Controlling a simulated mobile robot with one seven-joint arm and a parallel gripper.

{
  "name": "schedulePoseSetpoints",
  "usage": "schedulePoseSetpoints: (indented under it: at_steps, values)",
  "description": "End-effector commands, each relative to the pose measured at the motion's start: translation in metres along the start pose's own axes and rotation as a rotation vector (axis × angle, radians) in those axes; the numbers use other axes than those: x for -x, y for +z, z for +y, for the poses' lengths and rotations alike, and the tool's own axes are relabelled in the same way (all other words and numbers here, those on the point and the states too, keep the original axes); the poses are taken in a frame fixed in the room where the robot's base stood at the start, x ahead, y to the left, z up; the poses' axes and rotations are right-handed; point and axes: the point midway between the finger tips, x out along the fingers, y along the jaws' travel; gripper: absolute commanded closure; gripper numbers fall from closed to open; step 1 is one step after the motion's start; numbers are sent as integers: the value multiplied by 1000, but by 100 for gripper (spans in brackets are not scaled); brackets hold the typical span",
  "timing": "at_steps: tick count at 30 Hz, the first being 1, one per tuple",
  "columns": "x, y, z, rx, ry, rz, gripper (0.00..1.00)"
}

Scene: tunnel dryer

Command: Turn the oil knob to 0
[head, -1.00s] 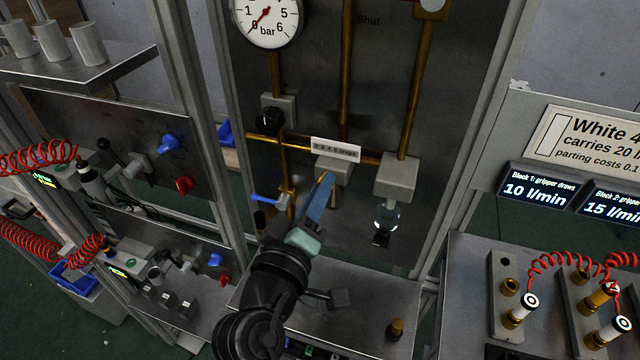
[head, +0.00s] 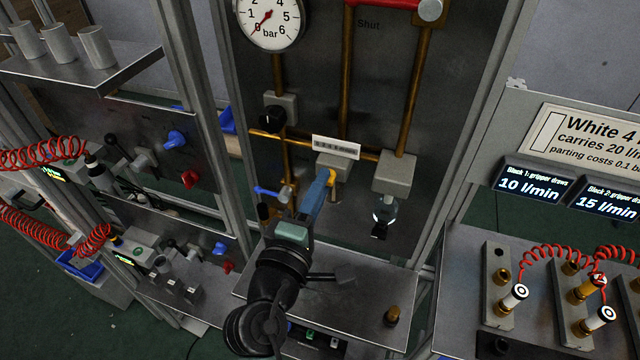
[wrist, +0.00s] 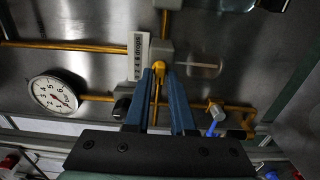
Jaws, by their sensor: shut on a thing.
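The oil knob (head: 331,177) is a small yellow-orange piece under a grey block (head: 333,165) on the upright metal panel. In the wrist view the knob (wrist: 158,68) sits between the tips of my blue fingers. My gripper (head: 326,180), also in the wrist view (wrist: 159,76), is shut on the knob. The fingers hide part of it, and I cannot tell its setting.
A pressure gauge (head: 269,20) on the panel reads near 0 bar. A black knob (head: 272,117), a blue lever (head: 268,191) and a glass bowl (head: 384,213) are close by. Brass pipes cross the panel. A metal shelf (head: 345,292) lies below my gripper.

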Motion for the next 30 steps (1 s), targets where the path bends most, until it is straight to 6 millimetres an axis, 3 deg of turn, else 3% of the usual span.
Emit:
schedulePoseSetpoints:
  at_steps: [13,14,18,30]
  values:
    - [0,0,-2,10,-3,0,100]
    - [0,0,-2,10,-3,0,72]
    - [0,0,-1,9,-2,0,49]
    - [7,0,-2,8,0,1,49]
